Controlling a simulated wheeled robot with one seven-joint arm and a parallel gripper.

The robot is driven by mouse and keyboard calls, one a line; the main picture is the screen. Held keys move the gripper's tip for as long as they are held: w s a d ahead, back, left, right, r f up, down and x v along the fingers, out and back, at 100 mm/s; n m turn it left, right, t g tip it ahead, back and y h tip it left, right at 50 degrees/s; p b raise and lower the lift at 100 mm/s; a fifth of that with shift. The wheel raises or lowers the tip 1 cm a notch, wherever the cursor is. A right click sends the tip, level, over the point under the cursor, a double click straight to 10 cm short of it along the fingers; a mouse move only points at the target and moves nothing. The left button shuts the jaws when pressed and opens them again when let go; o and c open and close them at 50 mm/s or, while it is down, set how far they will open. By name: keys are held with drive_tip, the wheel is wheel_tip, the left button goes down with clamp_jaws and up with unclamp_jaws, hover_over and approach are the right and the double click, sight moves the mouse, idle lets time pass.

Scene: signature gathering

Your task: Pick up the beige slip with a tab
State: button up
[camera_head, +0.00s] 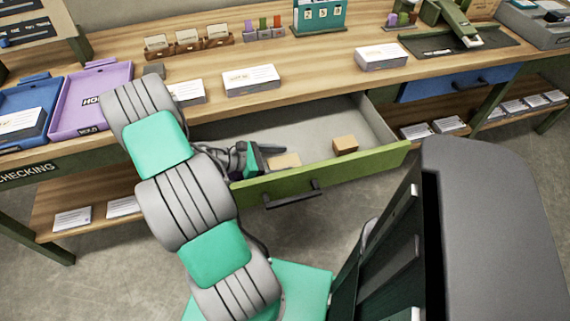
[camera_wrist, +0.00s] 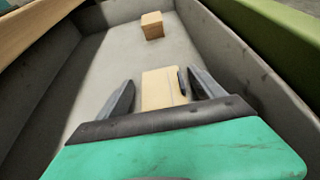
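The beige slip (camera_wrist: 160,88) lies on the floor of the open drawer, and in the head view (camera_head: 287,159) it shows just right of my gripper. A small dark piece, perhaps its tab, stands at its right edge in the wrist view. My gripper (camera_wrist: 161,79) is open, with one finger on each side of the slip and gaps showing between. The slip's near end is hidden behind the gripper body. Whether the fingers reach down to the slip's level is hard to tell.
A small tan box (camera_head: 345,144) sits farther along in the drawer. The drawer's green front (camera_head: 330,171) and grey walls enclose my gripper. The wooden counter (camera_head: 320,77) above holds card stacks, a purple tray (camera_head: 92,98) and a blue tray.

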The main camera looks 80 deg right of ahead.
drive_tip(key=c, duration=1.2)
drive_tip(key=shift+c, duration=0.2)
